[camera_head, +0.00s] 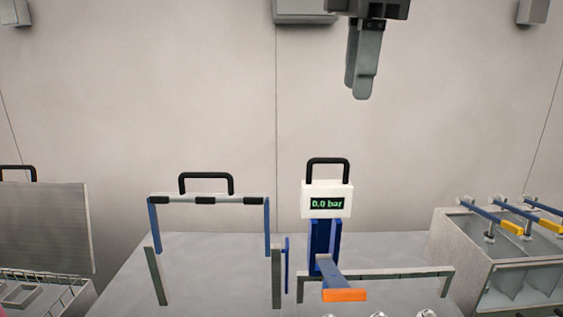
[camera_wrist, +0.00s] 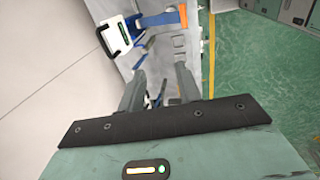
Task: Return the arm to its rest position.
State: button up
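My gripper (camera_head: 358,88) hangs high in the upper right of the head view, against the wall and well above the bench. Its two fingers point down and overlap there. In the wrist view the fingers of my gripper (camera_wrist: 160,76) stand apart with a clear gap and nothing held between them. The rest of my arm is outside the head view.
A compartmented bin (camera_head: 462,245) is at right, a grey panel (camera_head: 45,225) at left.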

jog(key=s+f+m+g, duration=0.1)
jog(key=s+f+m, duration=0.2)
jog(key=f, duration=0.7)
jog(key=s+f+m+g, duration=0.1)
jog(key=s+f+m, duration=0.15)
jog(key=f, duration=0.75)
jog(key=s+d+f+m, duration=0.4)
jog(key=s+f, duration=0.6)
jog(key=f, duration=0.3)
jog(key=shift+d+y+b, duration=0.3)
jog(key=shift+d+b, duration=0.1)
jog(key=shift+d, duration=0.15)
